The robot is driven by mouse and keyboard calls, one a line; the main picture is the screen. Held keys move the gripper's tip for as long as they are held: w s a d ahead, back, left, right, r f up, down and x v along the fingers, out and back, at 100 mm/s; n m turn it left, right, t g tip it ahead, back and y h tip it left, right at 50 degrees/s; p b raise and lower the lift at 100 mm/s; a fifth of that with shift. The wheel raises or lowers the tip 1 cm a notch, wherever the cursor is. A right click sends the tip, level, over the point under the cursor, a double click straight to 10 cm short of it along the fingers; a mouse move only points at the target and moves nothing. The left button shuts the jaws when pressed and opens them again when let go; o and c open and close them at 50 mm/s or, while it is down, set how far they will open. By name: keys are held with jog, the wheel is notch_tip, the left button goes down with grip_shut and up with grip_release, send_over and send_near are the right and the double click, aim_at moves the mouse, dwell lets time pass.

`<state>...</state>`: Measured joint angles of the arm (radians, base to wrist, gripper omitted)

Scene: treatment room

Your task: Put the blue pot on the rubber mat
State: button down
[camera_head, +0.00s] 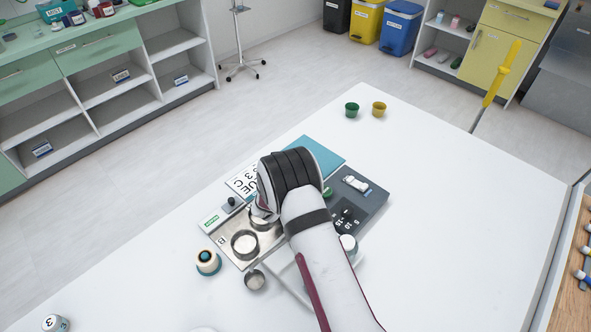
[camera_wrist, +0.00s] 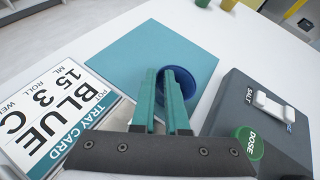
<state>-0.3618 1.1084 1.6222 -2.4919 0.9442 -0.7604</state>
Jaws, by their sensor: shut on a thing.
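The blue pot (camera_wrist: 190,82) is held between the green fingers of my gripper (camera_wrist: 166,74) in the wrist view. It appears over the right part of the rubber mat, partly hidden behind the fingers; I cannot tell whether it touches the mat. The flat teal rubber mat (camera_wrist: 125,55) lies on the white table beyond my gripper. In the head view the mat (camera_head: 322,153) shows past my arm, which hides the fingers and the pot.
A tray card (camera_wrist: 58,110) lies left of my gripper. A dark grey station (camera_wrist: 258,95) with a green DOSE lid (camera_wrist: 248,141) is close on the right. Green (camera_head: 352,110) and yellow (camera_head: 379,109) pots stand further back.

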jog(key=c, duration=0.9)
grip_release()
